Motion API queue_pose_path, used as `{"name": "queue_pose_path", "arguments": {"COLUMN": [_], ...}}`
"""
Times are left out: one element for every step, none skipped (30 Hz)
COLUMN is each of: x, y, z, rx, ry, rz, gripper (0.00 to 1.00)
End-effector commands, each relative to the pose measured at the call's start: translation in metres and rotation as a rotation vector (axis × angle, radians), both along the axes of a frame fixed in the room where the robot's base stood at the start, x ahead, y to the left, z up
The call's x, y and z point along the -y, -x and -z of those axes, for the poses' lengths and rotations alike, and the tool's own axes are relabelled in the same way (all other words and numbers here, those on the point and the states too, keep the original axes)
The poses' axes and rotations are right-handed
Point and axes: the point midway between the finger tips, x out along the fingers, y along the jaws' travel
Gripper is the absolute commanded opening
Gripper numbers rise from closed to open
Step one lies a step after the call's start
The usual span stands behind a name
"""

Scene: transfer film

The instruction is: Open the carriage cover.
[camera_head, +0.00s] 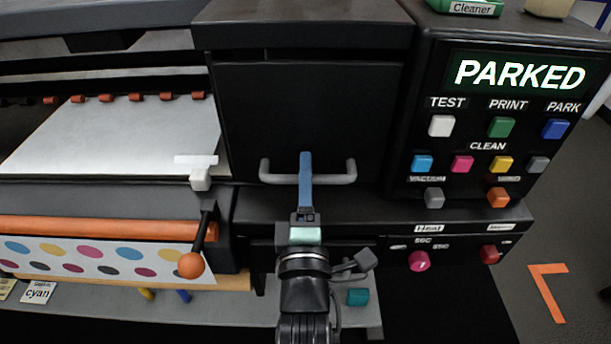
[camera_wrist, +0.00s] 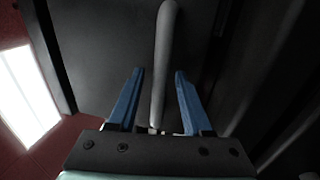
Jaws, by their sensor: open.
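The carriage cover (camera_head: 300,110) is a dark upright panel at the top middle of the head view, and it is closed. Its grey bar handle (camera_head: 335,178) runs across its lower part. My gripper (camera_head: 305,165) is at the middle of this handle. In the wrist view, the blue fingers of my gripper (camera_wrist: 157,100) are open, one on each side of the handle (camera_wrist: 163,60), with a gap to both fingers. The dark cover (camera_wrist: 105,50) fills the space behind them.
Right of the cover stands a control panel (camera_head: 490,140) with coloured buttons and a display reading PARKED. At left are a white sheet (camera_head: 120,135) and a lever with an orange knob (camera_head: 191,265). Below right are a pink knob (camera_head: 419,261) and a red knob (camera_head: 489,255).

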Motion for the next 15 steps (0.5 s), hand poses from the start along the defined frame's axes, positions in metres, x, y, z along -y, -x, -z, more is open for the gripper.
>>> {"name": "queue_pose_path", "arguments": {"x": [0.0000,0.0000,0.0000,0.0000,0.0000,0.0000,0.0000,0.0000,0.0000,0.0000,0.0000,0.0000,0.0000,0.0000,0.0000], "y": [-0.0004,-0.0004,-0.0003,-0.0003,-0.0002,-0.0002,-0.0002,-0.0001,-0.0001,-0.0001,0.0000,0.0000,0.0000,0.0000,0.0001], "z": [-0.0001,-0.0002,-0.0001,-0.0001,-0.0001,-0.0001,-0.0001,-0.0001,-0.0001,-0.0001,-0.0002,-0.0002,-0.0002,-0.0002,-0.0001], "rx": [0.000,0.000,0.000,0.000,0.000,0.000,0.000,0.000,0.000,0.000,0.000,0.000,0.000,0.000,0.000], "ry": [0.000,0.000,0.000,0.000,0.000,0.000,0.000,0.000,0.000,0.000,0.000,0.000,0.000,0.000,0.000], "rz": [0.000,0.000,0.000,0.000,0.000,0.000,0.000,0.000,0.000,0.000,0.000,0.000,0.000,0.000,0.000], "gripper": [0.50,0.50,0.50,0.50,0.50,0.50,0.44,0.39,0.32,0.26,0.21,0.14,0.08,0.03,0.00]}}
